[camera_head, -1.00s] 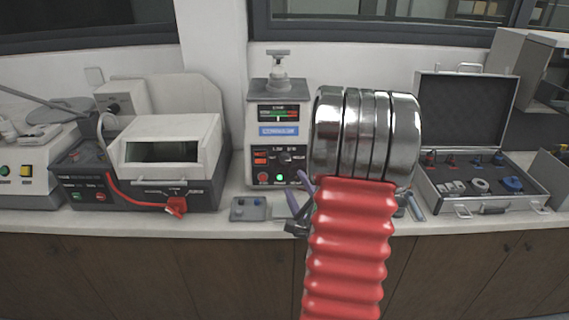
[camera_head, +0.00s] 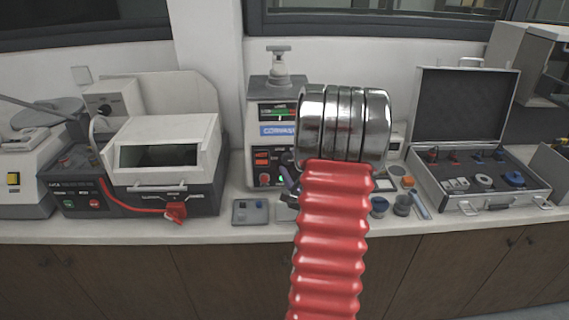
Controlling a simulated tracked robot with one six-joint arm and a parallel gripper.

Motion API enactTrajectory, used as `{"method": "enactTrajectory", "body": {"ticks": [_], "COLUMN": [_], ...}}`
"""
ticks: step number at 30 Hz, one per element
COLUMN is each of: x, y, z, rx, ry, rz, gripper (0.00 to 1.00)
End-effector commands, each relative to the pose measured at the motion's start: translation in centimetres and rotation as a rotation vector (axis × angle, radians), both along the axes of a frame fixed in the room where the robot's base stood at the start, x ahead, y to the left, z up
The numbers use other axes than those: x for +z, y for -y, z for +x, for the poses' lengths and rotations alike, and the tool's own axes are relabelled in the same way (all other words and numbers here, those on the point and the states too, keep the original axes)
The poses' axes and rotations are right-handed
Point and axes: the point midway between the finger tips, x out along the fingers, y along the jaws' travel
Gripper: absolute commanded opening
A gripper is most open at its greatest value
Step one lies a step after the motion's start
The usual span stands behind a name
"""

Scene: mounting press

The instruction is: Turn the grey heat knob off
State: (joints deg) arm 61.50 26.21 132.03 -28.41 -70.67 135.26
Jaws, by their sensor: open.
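The mounting press (camera_head: 277,92) stands upright at the back of the bench, with a lit display and a blue label on its front. A small dark-grey round knob (camera_head: 287,158) shows on its lower panel, partly behind my arm. Its setting is too small to read. My gripper (camera_head: 289,181) is mostly hidden behind my arm.
A white-lidded machine (camera_head: 165,150) with a red handle stands left of the press. A small grey tray (camera_head: 250,212) lies in front of the press. An open case (camera_head: 470,185) stands at the right. Small round pieces (camera_head: 402,205) lie between arm and case.

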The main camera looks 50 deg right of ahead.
Motion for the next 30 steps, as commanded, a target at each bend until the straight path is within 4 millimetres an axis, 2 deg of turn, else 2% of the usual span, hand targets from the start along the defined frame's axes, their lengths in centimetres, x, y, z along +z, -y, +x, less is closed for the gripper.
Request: {"method": "enactTrajectory", "body": {"ticks": [6, 24, 25, 30], "x": [-0.01, -0.07, -0.12, -0.07], "y": [-0.41, -0.70, 0.02, -0.62], "z": [0.58, 0.89, 0.99, 0.92], "rx": [0.011, 0.018, 0.020, 0.020], "ry": [0.000, -0.001, -0.002, -0.007], "rz": [0.000, 0.001, 0.000, -0.003], "gripper": [0.46, 0.05, 0.05, 0.05]}}
